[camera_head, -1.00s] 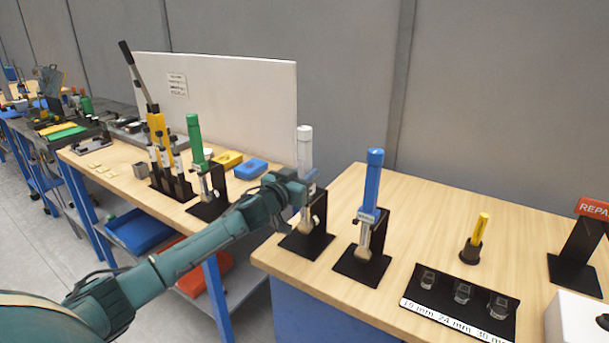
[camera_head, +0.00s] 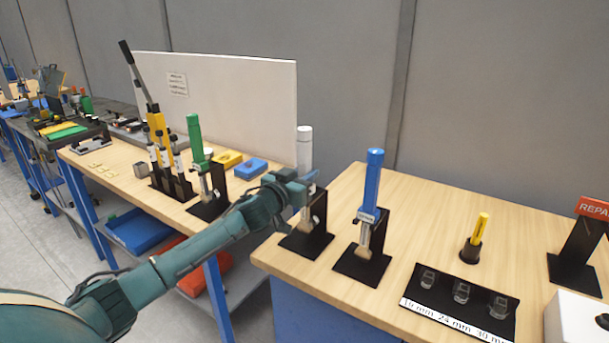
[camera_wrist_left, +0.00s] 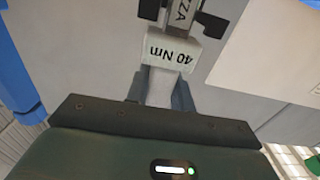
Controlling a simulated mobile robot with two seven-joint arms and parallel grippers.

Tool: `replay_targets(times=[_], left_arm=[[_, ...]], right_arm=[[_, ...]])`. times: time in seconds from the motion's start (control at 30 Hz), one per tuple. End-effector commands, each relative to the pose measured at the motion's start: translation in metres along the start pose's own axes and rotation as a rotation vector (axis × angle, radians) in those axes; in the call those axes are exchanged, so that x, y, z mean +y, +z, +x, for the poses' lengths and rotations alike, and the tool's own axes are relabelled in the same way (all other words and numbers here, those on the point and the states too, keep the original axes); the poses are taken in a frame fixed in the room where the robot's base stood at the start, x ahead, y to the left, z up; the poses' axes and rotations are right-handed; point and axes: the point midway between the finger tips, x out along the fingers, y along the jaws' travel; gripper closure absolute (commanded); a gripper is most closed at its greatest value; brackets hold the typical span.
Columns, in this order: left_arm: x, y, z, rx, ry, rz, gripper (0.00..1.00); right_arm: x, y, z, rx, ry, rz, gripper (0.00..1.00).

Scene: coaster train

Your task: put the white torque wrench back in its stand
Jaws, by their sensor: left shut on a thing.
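The white torque wrench (camera_head: 304,148) stands upright at its black stand (camera_head: 318,218) on the near left part of the right-hand bench. My left gripper (camera_head: 306,184) is around the wrench's middle and shut on it. In the left wrist view the gripper (camera_wrist_left: 160,98) holds the wrench's pale shaft, just below a white block marked 40 Nm (camera_wrist_left: 172,55). The gripper hides part of the wrench in the head view, so I cannot tell how fully it is seated. My right gripper is not in view.
A blue wrench (camera_head: 371,185) in its own black stand is just to the right. A green wrench (camera_head: 195,140) stands on the left bench. Further right are a socket tray (camera_head: 448,318) and a yellow-handled tool (camera_head: 480,228). A white panel (camera_head: 240,95) rises behind the left bench.

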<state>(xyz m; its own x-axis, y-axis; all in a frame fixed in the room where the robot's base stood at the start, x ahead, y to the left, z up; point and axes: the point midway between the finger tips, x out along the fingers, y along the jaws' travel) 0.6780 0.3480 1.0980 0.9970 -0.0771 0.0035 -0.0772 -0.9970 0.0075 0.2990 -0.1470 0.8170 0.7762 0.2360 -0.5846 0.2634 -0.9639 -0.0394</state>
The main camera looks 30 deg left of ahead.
Motion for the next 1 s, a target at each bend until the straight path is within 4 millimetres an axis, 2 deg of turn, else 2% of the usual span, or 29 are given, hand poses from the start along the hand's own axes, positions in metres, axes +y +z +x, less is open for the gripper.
replay_targets(times=[1.0], left_arm=[[0.0, 0.009, 0.0, 0.009, 0.002, -0.001, 1.0]], right_arm=[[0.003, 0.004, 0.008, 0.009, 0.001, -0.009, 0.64]])
